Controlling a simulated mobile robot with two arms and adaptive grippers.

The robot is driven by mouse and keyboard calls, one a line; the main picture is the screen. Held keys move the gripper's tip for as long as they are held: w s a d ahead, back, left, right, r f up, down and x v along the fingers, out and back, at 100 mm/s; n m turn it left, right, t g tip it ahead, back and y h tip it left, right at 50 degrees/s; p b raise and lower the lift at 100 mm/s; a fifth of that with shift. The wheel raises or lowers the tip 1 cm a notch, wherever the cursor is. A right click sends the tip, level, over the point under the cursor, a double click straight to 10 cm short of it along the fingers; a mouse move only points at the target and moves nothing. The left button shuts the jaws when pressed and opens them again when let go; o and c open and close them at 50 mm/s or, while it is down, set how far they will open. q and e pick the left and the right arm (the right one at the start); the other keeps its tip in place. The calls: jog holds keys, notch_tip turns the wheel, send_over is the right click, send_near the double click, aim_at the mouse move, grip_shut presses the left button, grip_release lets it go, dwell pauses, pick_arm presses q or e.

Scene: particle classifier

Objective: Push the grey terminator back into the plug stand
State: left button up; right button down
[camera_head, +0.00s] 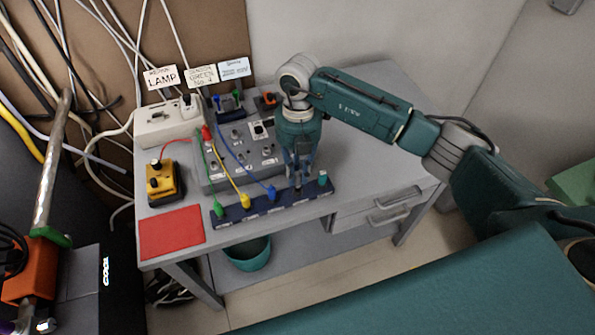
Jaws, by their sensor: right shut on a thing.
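The plug stand (233,221) is a long dark blue bar along the front of the grey table. Green, yellow and blue plugs stand in it from its left end, and a teal plug (323,180) is at its right end. My right gripper (298,184) points straight down over the right part of the stand, between the blue and teal plugs. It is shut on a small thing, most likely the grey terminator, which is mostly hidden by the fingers. I cannot tell how deep it sits in the stand. My left gripper is not in view.
A grey panel box (221,178) with cables stands behind the plug stand. A yellow box (165,183), a red mat (171,232) and a white power strip (167,123) are at the left. A teal bin (247,257) is below. The table's right side is clear.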

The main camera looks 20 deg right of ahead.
aim_at(298, 180)
jog(key=shift+f+b, duration=1.05)
jog(key=shift+f, duration=0.45)
dwell(0.4)
jog(key=c, duration=1.6)
grip_release()
jog(key=shift+o, duration=0.2)
jog(key=shift+r, duration=0.1)
notch_tip(298, 180, up, 12)
jog(key=w, duration=0.1)
jog(key=shift+w+d, duration=0.15)
jog(key=shift+d, duration=0.1)
jog(key=shift+a+f, duration=0.1)
jog(key=shift+f, duration=0.1)
